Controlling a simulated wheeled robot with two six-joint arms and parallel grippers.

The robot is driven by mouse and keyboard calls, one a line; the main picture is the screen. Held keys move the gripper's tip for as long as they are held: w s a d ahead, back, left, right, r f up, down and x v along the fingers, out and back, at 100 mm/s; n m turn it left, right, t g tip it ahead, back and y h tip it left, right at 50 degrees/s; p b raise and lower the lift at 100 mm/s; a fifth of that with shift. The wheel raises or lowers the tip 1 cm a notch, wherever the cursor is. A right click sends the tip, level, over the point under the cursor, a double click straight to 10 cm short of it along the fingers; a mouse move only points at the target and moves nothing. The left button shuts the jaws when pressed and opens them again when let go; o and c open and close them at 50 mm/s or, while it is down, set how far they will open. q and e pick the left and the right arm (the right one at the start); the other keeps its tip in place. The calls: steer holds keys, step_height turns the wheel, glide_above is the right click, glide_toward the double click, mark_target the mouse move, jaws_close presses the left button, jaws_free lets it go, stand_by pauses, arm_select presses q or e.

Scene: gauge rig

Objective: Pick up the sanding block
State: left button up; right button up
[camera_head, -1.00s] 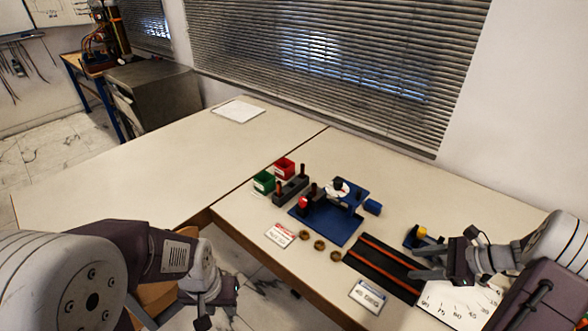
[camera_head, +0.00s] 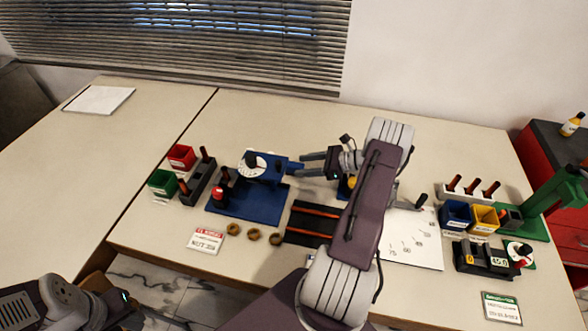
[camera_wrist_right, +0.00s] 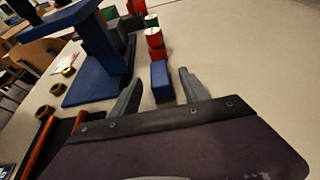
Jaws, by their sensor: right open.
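A small blue block (camera_head: 296,165) sits on the table just right of the blue gauge rig; I take it to be the sanding block. In the right wrist view the block (camera_wrist_right: 161,80) lies ahead, between the lines of the two fingers. My right gripper (camera_head: 311,164) is open and empty, its fingertips close to the block and pointing left. In the right wrist view its fingers (camera_wrist_right: 158,92) show on either side of the block's near end. Contact cannot be told. My left arm shows at the lower left; its fingers are out of view.
The blue base plate (camera_head: 240,204) carries a white dial and a red-topped part. Red (camera_head: 181,157) and green (camera_head: 162,182) bins stand left. Brass rings (camera_head: 253,235) and a dark tray with orange rails (camera_head: 311,222) lie in front. The table behind the block is clear.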

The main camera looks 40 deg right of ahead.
mark_target(290, 166)
steer(key=x, duration=0.5)
steer(key=shift+w+a+f, duration=0.1)
steer(key=shift+w+a, duration=0.1)
steer(key=shift+w, duration=0.05)
jaws_close()
